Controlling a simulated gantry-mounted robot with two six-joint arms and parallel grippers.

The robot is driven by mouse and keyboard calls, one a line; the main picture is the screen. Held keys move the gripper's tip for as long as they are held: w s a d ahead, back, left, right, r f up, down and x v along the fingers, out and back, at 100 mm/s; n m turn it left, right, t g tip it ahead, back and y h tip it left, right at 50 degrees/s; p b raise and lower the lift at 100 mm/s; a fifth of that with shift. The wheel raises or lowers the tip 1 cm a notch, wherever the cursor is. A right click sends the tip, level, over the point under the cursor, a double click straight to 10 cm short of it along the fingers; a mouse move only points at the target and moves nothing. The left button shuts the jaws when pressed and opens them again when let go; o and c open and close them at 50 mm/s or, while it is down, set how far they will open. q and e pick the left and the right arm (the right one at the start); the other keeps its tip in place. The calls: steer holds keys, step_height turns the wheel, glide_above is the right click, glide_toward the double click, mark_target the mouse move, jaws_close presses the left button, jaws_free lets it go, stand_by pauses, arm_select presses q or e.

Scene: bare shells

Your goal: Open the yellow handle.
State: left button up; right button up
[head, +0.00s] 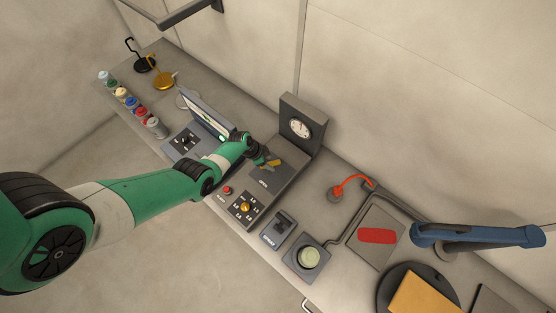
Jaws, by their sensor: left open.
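A small yellow handle (273,163) shows on a grey device with an upright gauge panel (303,125), near the middle of the bench. My green left arm reaches in from the left. My left gripper (264,159) is open right beside the yellow handle and partly hides it. I cannot tell whether its fingers touch the handle. My right gripper is not in view.
A panel with a knob (244,208) and a red button (227,190) lies in front. A raised screen (207,117) stands left. A red lever (350,183) and a large blue lever (480,237) are to the right. A wall bounds the bench behind.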

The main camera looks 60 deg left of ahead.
arm_select(q)
jaws_close()
stand_by(0.3)
steer(key=shift+n, duration=0.3)
steer(key=shift+d+n+y+p, duration=0.1)
steer(key=shift+n+y+p, duration=0.4)
steer(key=shift+n, duration=0.4)
steer(key=shift+d+n+y, duration=0.1)
steer(key=shift+n+y, duration=0.7)
steer(key=shift+n, duration=1.3)
jaws_free()
steer(key=shift+g, duration=0.3)
